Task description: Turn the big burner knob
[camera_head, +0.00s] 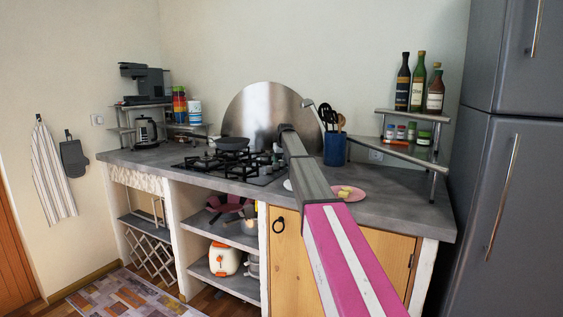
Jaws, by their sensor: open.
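The black gas hob (262,181) is set into the grey counter, with dark grates on its left and middle. Small knobs (266,170) sit at its right side; they are too small and crowded for me to tell which is the big burner knob. My arm reaches in from the lower right, and its far end is over the right part of the hob. My gripper (278,150) is open, small in view and partly hidden by the arm. It appears close above the knobs; I cannot tell whether it touches one.
A round metal splash plate (262,108) stands behind. To the right are a blue utensil pot (335,149), a pink plate (348,194) and a bottle shelf (412,115). The counter's left front (150,158) is clear.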

